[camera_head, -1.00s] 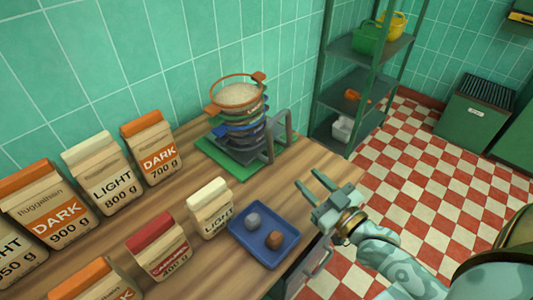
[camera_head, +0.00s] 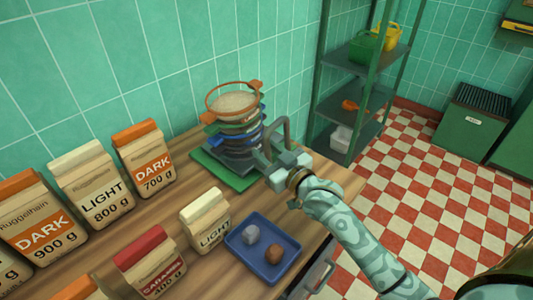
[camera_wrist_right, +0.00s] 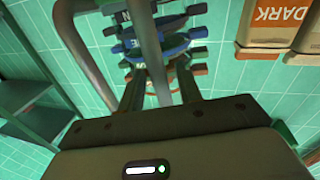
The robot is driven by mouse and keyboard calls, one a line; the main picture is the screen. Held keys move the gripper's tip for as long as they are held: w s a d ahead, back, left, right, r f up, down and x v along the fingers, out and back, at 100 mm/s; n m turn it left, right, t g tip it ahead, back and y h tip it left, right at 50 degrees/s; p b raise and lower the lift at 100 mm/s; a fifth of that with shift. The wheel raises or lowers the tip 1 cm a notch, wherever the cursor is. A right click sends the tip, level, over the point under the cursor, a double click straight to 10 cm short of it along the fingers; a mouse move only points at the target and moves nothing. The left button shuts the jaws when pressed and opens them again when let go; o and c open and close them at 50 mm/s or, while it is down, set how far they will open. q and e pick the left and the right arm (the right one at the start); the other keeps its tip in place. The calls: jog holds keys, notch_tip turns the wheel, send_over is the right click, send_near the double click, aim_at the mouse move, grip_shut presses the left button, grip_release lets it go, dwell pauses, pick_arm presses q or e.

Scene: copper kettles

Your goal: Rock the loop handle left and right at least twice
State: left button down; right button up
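The grey loop handle (camera_head: 284,126) rises in an arch at the right side of a stack of sieve-like rings (camera_head: 238,130) on a green base. My right gripper (camera_head: 264,162) is at the near leg of the loop. In the right wrist view, the loop handle (camera_wrist_right: 148,45) passes down between the two fingers of the right gripper (camera_wrist_right: 157,88), with gaps showing beside it. The fingers look open around the leg and not closed on it. The lower end of the leg is hidden by the gripper body. My left gripper is not in view.
Paper bags, including a small LIGHT bag (camera_head: 205,221), stand to the left. A green shelf rack (camera_head: 352,65) stands beyond the counter's right end.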

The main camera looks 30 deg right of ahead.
jog(key=shift+w, duration=0.1)
